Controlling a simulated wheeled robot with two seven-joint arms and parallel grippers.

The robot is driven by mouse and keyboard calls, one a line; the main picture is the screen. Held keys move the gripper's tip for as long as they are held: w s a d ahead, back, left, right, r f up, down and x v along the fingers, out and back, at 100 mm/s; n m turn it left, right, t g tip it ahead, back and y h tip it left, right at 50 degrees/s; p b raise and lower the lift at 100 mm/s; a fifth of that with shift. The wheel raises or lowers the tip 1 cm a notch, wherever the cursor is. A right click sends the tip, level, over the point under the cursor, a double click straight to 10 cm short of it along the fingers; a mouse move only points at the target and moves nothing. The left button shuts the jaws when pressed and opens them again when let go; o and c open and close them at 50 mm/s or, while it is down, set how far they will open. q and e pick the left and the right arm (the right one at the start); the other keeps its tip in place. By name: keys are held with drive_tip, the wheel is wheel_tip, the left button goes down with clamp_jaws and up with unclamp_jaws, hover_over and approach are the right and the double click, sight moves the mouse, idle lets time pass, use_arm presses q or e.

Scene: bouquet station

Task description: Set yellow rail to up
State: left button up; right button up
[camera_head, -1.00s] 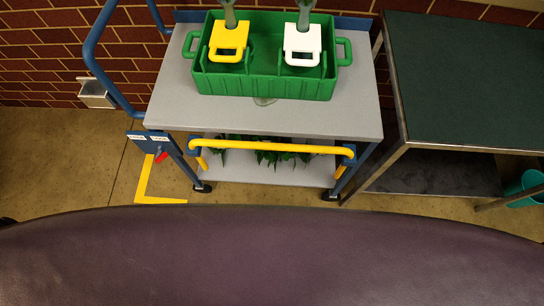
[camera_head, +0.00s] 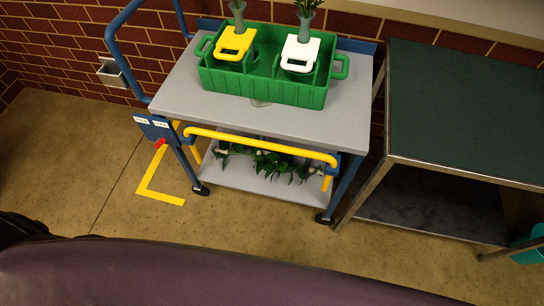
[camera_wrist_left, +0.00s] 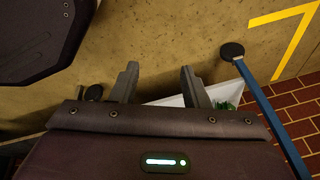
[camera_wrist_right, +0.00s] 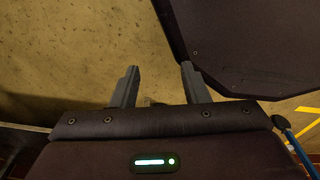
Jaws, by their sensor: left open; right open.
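The yellow rail (camera_head: 262,146) runs across the front of the grey cart (camera_head: 215,104), below its top and in front of the lower shelf. It is joined to the cart's blue legs at both ends. A blue plate with two white labels and a red lever (camera_head: 159,142) sits at the cart's left front leg. Neither gripper shows in the head view. My left gripper (camera_wrist_left: 160,82) is open and empty in the left wrist view, above the floor, with part of the cart beyond it. My right gripper (camera_wrist_right: 158,84) is open and empty over bare floor in the right wrist view.
A green crate (camera_head: 262,88) with a yellow and a white holder stands on the cart top. Leafy stems (camera_head: 265,160) lie on the lower shelf. A dark green-topped table (camera_head: 465,120) stands close at the right. Floor is clear in front and left.

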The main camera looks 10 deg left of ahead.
use_arm(q)
drive_tip(key=w+a+r+m+t+b, duration=0.2)
drive_tip(key=w+r+m+t+b, duration=0.15)
drive_tip(key=w, duration=0.65)
drive_tip(key=m+t+h+b, duration=0.7)
drive_tip(key=m+b, duration=0.2)
drive_tip(key=m, duration=0.5)
approach(257, 146)
drive_tip(key=r+x, duration=0.1)
drive_tip(key=x, duration=0.6)
drive_tip(key=f+x, duration=0.1)
drive_tip(key=x, duration=0.3)
drive_tip(key=shift+w+d+f+b, duration=0.1)
drive_tip(key=shift+w+f+b, duration=0.05)
drive_tip(key=shift+b, duration=0.25)
use_arm(e)
drive_tip(key=w+a, duration=0.2)
drive_tip(key=w, duration=1)
drive_tip(key=shift+w+a+f+t, duration=0.3)
drive_tip(key=shift+w+a+f, duration=0.05)
drive_tip(key=shift+f, duration=0.1)
use_arm(q)
drive_tip(key=shift+n, duration=0.25)
clamp_jaws()
